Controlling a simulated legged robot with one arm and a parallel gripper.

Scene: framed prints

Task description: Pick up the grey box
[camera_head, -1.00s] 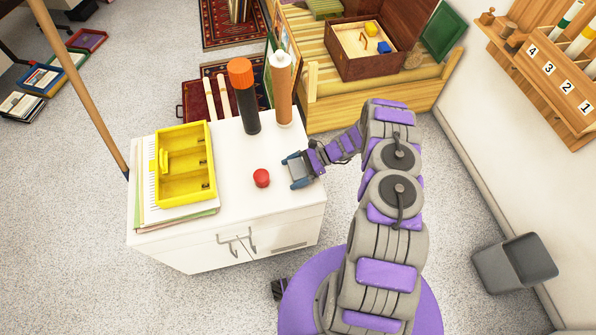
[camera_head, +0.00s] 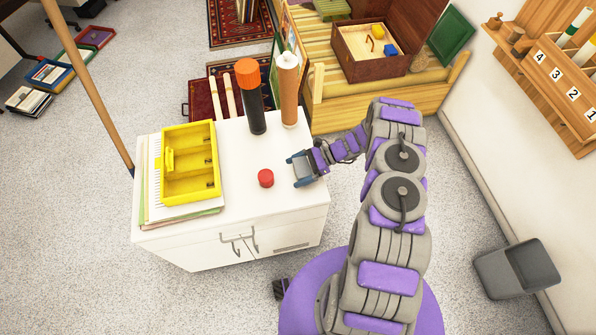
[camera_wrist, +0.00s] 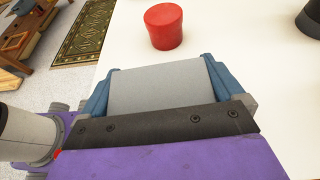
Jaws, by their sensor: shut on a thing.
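The grey box (camera_wrist: 160,91) is between the two blue fingers of my gripper (camera_wrist: 162,82) in the wrist view, with a finger against each side. In the head view my gripper (camera_head: 299,168) is at the right part of the white cabinet top (camera_head: 240,190), and the grey box (camera_head: 304,168) shows small between its fingers. My gripper is shut on the box. I cannot tell whether the box touches the cabinet top or is just above it.
A red cylinder (camera_head: 265,178) stands just left of my gripper. A yellow tray (camera_head: 190,198) lies on papers at the left. A black bottle with an orange cap (camera_head: 256,120) and a brown bottle (camera_head: 289,105) stand at the back. A grey bin (camera_head: 505,272) is on the floor.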

